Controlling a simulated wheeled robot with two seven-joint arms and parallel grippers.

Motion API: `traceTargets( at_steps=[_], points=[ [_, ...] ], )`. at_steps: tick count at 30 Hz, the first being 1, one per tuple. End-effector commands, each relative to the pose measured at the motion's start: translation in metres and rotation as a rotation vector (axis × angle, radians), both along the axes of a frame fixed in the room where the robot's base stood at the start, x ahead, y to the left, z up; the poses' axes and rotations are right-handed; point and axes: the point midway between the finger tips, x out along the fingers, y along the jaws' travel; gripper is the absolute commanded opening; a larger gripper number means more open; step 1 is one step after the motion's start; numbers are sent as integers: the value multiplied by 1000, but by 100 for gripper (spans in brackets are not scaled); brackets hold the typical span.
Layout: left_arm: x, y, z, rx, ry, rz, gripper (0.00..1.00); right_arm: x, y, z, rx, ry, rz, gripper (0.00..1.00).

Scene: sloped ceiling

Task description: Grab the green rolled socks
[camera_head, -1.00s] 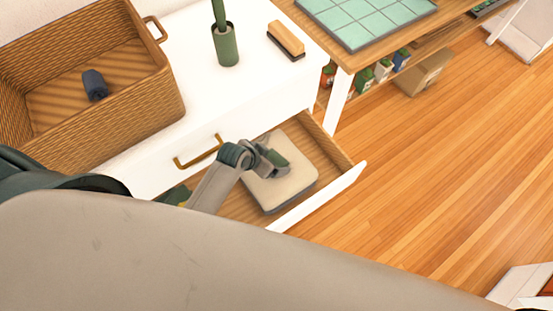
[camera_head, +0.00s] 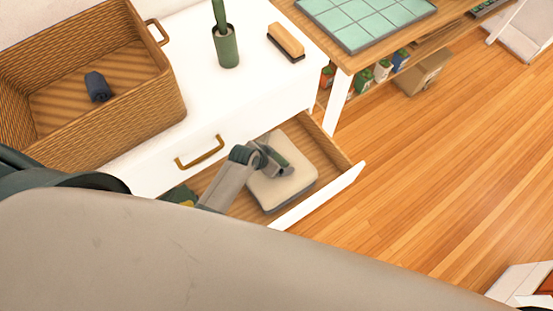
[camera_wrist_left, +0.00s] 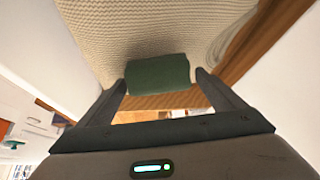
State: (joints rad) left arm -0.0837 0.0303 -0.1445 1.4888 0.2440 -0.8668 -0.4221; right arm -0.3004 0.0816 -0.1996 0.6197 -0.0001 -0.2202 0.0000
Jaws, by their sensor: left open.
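The green rolled socks (camera_wrist_left: 158,74) lie between the two fingers of my left gripper in the left wrist view, against a cream folded cloth (camera_wrist_left: 150,28). My left gripper (camera_wrist_left: 161,80) is open, with one finger at each end of the roll. In the head view my left gripper (camera_head: 281,164) is over the cream cloth (camera_head: 290,187) in the open drawer (camera_head: 325,152). There the socks (camera_head: 277,156) are a small dark green patch, partly hidden by the fingers. My right gripper is not in view.
A wicker basket (camera_head: 150,105) with a dark blue roll (camera_head: 98,87) stands on the white dresser (camera_head: 190,70). The drawer front (camera_head: 325,198) bounds the drawer; wooden floor is clear at right.

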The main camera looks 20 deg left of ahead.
Motion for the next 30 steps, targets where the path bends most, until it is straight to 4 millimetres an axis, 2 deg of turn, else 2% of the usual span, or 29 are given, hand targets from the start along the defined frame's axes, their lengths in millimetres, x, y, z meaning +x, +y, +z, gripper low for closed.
traceTargets(
  at_steps=[14, 18, 20, 30],
  points=[
    [0, 0, -1, 0, 0, 0, 89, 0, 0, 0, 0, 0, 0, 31],
    [0, 0, 0, 0, 1, 0, 55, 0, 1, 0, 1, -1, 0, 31],
    [0, 0, 0, 0, 1, 0, 45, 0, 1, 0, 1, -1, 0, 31],
    [0, 0, 1, 0, 0, 0, 44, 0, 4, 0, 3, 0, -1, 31]
  ],
)
